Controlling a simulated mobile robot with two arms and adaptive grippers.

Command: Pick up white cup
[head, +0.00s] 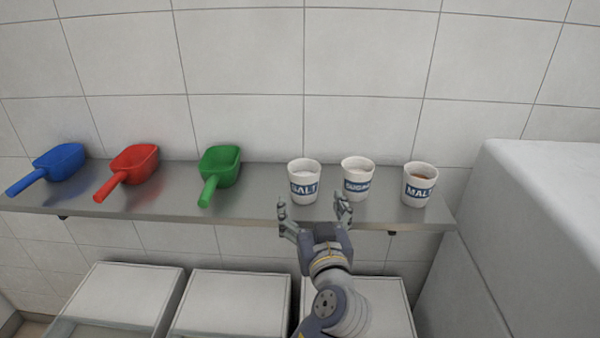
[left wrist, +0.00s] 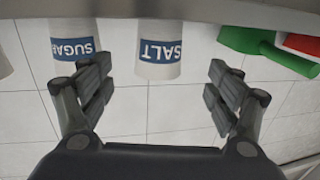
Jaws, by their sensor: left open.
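Three white cups stand upright in a row on the steel shelf (head: 255,205). The cup labelled SALT (head: 303,183) is on the left, SUGAR (head: 357,177) in the middle and MALT (head: 419,186) on the right. My left gripper (head: 314,207) is open and empty at the shelf's front edge, in front of the SALT and SUGAR cups. In the left wrist view, the SALT cup (left wrist: 160,50) shows upside down between the two open fingers (left wrist: 158,90), beyond their tips. The SUGAR cup (left wrist: 76,45) is left of it there, partly behind a finger. My right gripper is not in view.
Blue (head: 58,163), red (head: 133,168) and green (head: 218,168) scoops lie on the shelf left of the cups. A tiled wall (head: 240,60) is close behind. White-lidded bins (head: 230,302) stand below, and a large pale block (head: 540,220) is at the right.

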